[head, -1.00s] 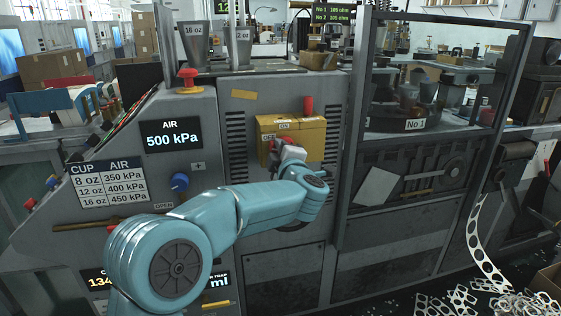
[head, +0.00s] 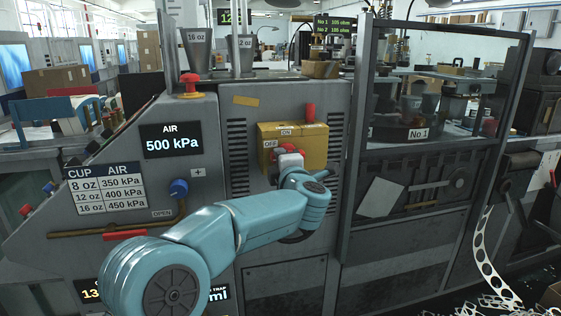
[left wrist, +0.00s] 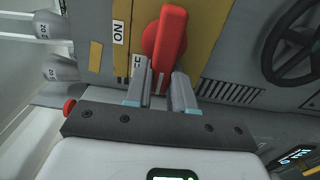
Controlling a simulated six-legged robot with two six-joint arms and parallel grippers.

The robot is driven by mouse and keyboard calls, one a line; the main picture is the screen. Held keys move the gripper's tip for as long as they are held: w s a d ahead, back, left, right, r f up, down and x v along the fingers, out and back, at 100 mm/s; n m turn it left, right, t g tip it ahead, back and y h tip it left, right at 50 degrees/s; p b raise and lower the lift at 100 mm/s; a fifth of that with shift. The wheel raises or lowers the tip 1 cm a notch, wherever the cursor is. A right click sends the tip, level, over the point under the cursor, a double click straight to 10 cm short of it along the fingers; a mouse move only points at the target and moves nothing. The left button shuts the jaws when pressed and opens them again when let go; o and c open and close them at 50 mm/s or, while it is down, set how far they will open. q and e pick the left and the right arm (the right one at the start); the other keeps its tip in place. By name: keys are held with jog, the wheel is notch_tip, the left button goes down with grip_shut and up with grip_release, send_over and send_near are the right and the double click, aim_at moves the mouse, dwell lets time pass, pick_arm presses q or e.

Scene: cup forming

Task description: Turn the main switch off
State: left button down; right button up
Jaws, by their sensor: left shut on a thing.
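The main switch is a yellow box (head: 315,145) on the grey machine front, with an ON label on top and an OFF label at its left. Its red handle (head: 289,149) shows just above my left gripper (head: 288,160) in the head view. In the left wrist view the red handle (left wrist: 166,35) stands over the yellow plate (left wrist: 92,40), its lower end by the OFF label. My left gripper (left wrist: 160,92) is shut on that end, one finger on each side. My right gripper is not in view.
A red peg (head: 310,113) stands at the box's top right. A blue knob (head: 179,188) and a brown pipe with a red grip (head: 125,235) are to the left. A framed glass guard (head: 430,80) stands to the right. Punched scrap strip (head: 487,260) hangs at the far right.

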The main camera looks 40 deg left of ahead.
pick_arm(q)
jog(key=shift+r, duration=0.2)
jog(key=c, duration=1.2)
grip_release()
jog(key=shift+o, duration=1.2)
jog(key=shift+w+f, duration=0.15)
jog(key=shift+f, duration=0.05)
jog(key=v, duration=1.6)
jog(key=shift+s, duration=0.3)
jog(key=shift+d, duration=0.1)
